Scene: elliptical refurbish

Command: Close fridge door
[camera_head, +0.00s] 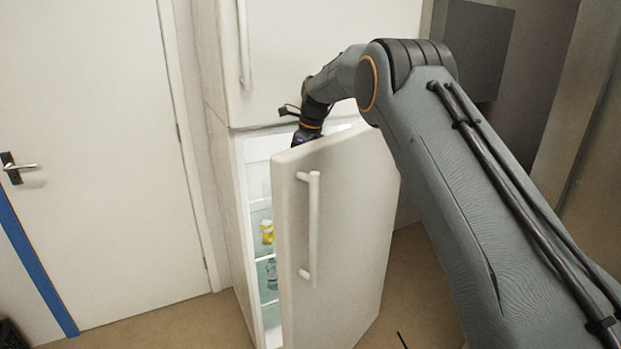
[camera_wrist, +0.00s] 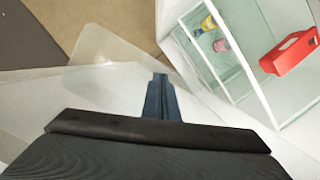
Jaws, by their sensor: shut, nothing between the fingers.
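The white lower fridge door (camera_head: 345,235) stands partly open, its vertical bar handle (camera_head: 313,225) facing me. The fridge (camera_head: 240,200) is open to the left of the door, with its lit shelves showing. My gripper (camera_wrist: 160,82) is shut and empty in the wrist view. In the head view it reaches down behind the door's top edge, on the inner side, and its fingertips are hidden. Pale, see-through panels (camera_wrist: 105,55) at the left of the wrist view look like the door's inner side. I cannot tell whether the fingers touch the door.
Inside the fridge are a red item (camera_wrist: 290,52), a yellow-and-blue item (camera_wrist: 206,26) and a pink item (camera_wrist: 222,45). The upper fridge door (camera_head: 310,50) is shut. A white room door (camera_head: 95,170) stands at left. Brown floor (camera_head: 170,322) shows clear in front.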

